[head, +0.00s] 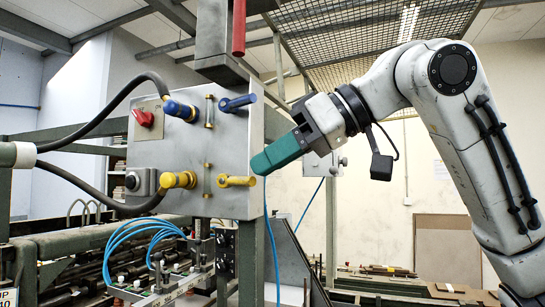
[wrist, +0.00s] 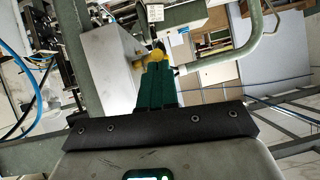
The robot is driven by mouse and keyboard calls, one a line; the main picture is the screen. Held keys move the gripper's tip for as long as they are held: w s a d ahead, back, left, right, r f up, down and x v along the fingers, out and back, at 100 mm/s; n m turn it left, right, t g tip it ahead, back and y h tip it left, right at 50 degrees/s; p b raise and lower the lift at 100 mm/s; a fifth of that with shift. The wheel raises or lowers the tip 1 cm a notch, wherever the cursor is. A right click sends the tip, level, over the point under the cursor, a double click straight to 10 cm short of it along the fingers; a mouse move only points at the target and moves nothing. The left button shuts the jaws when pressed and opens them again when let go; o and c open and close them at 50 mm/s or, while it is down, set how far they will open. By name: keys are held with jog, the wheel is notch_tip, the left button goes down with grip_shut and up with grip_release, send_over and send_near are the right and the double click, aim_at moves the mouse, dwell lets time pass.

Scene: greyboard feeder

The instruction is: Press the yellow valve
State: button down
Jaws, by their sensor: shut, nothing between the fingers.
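A grey metal box (head: 222,140) carries two yellow parts on its face. One is a yellow round knob (head: 178,180) at the lower left; the other is a yellow lever-like valve (head: 238,181) at the lower right, sticking out to the right. My gripper (head: 256,163) has green fingers, shut and empty. Its tip is just above the outer end of the yellow valve in the head view. In the wrist view, a yellow part (wrist: 138,56) shows right at the tips of my gripper (wrist: 156,64). I cannot tell whether they touch.
A blue knob (head: 180,109) and a blue lever (head: 238,103) sit higher on the box. Black hoses (head: 95,125) run left. A blue cable (head: 272,245) hangs below my gripper.

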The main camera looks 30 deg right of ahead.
jog(key=shift+s+f+t+y+b, duration=0.1)
jog(key=shift+f+t+y+b, duration=0.4)
jog(key=shift+b, duration=0.35)
